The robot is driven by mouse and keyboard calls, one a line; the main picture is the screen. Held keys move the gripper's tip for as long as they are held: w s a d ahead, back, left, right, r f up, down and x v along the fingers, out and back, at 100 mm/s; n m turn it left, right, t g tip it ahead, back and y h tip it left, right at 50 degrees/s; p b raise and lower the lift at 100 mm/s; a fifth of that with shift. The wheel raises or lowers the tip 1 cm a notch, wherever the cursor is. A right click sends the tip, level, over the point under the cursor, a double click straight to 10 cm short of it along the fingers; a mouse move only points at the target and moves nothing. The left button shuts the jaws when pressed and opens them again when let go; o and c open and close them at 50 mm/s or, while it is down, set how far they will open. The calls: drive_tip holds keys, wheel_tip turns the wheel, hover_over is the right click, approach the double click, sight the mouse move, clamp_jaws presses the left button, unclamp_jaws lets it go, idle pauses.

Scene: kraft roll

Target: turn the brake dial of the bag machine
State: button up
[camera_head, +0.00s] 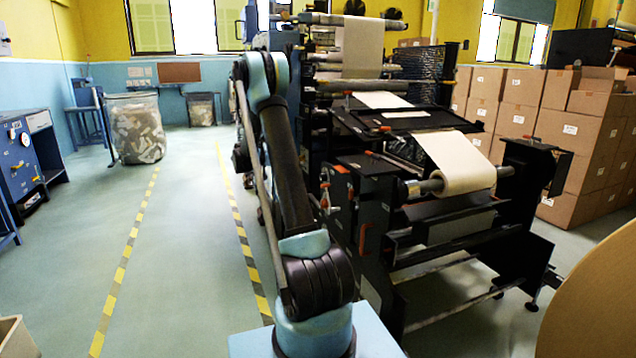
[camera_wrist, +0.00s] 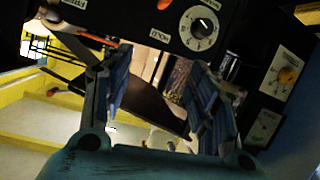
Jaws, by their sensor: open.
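The bag machine (camera_head: 375,190) stands right of my arm in the head view, with a kraft paper roll (camera_head: 462,172) on its near shaft. In the wrist view a black dial (camera_wrist: 203,27) with a white scale sits on a dark panel at the top. It lies beyond my open gripper (camera_wrist: 155,65), above the gap between the fingers and nearer the right one. The fingers look apart from the dial, and nothing is between them. Lettering beside the dial is tilted; I cannot tell whether this is the brake dial. My gripper cannot be made out in the head view.
An orange button (camera_wrist: 164,4) is left of the dial. Cardboard boxes (camera_head: 575,130) stand behind the machine. The floor (camera_head: 190,215) left of my arm is clear.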

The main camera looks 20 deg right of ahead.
drive_tip(key=w+a+f+m+h, duration=0.1)
drive_tip(key=w+f+m+h, duration=0.3)
drive_tip(key=w+f, duration=0.65)
approach(320, 178)
drive_tip(key=shift+m, duration=0.4)
drive_tip(key=d, duration=0.6)
drive_tip(key=w+d, duration=0.1)
drive_tip(key=d, duration=0.2)
drive_tip(key=shift+d, duration=0.1)
drive_tip(key=c, duration=1.1)
